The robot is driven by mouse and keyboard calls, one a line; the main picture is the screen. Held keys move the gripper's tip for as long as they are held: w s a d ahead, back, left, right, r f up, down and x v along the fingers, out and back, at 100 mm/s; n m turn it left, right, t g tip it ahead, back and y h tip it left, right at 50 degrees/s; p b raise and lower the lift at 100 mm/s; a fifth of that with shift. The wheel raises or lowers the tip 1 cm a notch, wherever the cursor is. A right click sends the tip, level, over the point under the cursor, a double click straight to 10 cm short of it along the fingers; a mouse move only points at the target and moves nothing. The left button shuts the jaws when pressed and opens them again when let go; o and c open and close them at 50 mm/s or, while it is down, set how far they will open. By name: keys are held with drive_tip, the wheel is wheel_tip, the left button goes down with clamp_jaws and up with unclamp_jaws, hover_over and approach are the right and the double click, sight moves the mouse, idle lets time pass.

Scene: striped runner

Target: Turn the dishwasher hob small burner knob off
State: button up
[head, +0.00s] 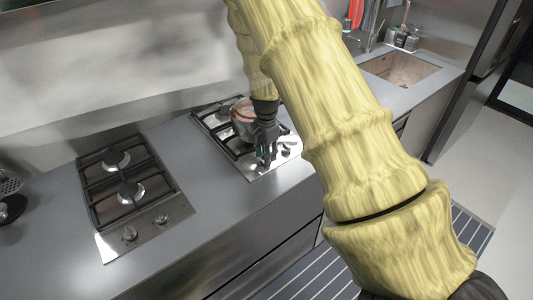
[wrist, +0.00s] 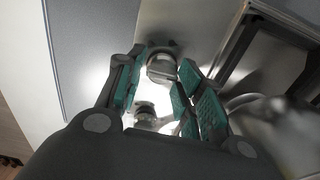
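The right-hand hob (head: 258,172) is a steel plate with black grates, set in the grey counter. My gripper (head: 267,160) points down over its front edge, where the knobs are. One knob (head: 286,151) shows just right of it. In the wrist view, my gripper (wrist: 163,72) is open, with teal pads either side of a round metal knob (wrist: 162,68); a small gap seems to remain on each side. A second knob (wrist: 146,112) lies nearer the palm, partly shadowed. I cannot tell which knob serves the small burner, or how either is turned.
A pot (head: 243,117) stands on the right-hand hob close behind my gripper. A black grate (wrist: 235,45) is right of the fingers in the wrist view. A second hob (head: 130,187) is at left. A sink (head: 400,69) is at the far right. Counter between the hobs is clear.

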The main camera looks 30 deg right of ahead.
drive_tip(key=shift+w+d+r, duration=0.1)
drive_tip(key=shift+w+r, duration=0.2)
drive_tip(key=shift+w, duration=0.1)
drive_tip(key=shift+w+r, duration=0.1)
drive_tip(key=shift+r, duration=0.45)
wheel_tip(320, 180, up, 10)
drive_tip(key=s, duration=0.1)
drive_tip(key=shift+r, duration=0.15)
